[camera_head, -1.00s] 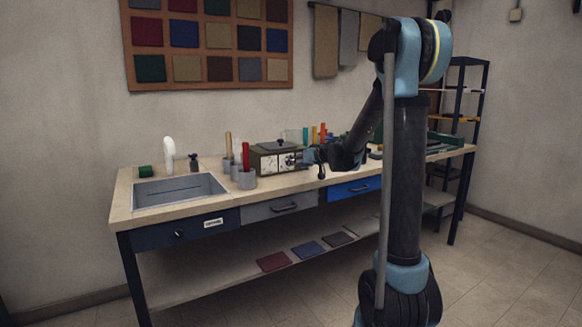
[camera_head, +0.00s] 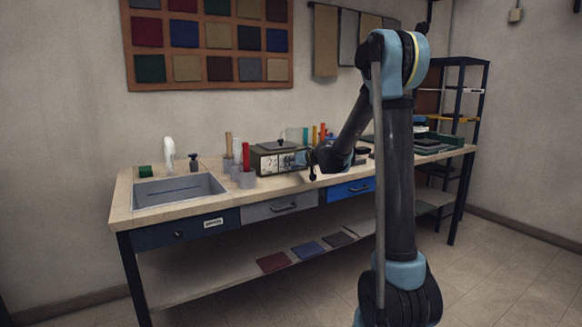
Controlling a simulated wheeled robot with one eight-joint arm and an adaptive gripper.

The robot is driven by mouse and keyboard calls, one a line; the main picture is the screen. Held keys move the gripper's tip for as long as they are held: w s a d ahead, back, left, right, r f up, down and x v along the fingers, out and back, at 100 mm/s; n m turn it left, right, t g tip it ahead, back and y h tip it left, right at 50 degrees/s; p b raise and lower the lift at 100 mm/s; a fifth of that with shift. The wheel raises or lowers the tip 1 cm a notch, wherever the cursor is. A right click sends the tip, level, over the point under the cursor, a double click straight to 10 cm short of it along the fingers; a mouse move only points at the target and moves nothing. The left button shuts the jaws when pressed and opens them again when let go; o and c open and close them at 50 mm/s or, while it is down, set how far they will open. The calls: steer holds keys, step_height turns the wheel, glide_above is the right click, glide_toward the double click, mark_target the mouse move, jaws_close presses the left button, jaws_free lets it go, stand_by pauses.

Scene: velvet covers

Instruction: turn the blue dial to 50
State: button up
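A dark box (camera_head: 268,148) with pale dial faces (camera_head: 270,163) on its front stands on the workbench, left of my gripper. Small markings show on the faces, but I cannot read a setting. A light blue part (camera_head: 300,158) shows at the box's right front, beside my gripper; I cannot tell whether it is the blue dial or part of my gripper. My gripper (camera_head: 308,163) is at the right end of the box front, touching or very close to it. Its fingers are too small and dark to tell open from shut.
The wooden workbench (camera_head: 225,212) has a sink (camera_head: 178,191) at its left end. Cups with red and wooden-handled tools (camera_head: 245,178) stand just left of the box. Coloured upright items (camera_head: 318,133) stand behind my gripper. Green trays (camera_head: 438,143) lie at the right end.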

jaws_close()
steer(key=shift+m, duration=0.4)
steer(key=o, duration=0.7)
jaws_free()
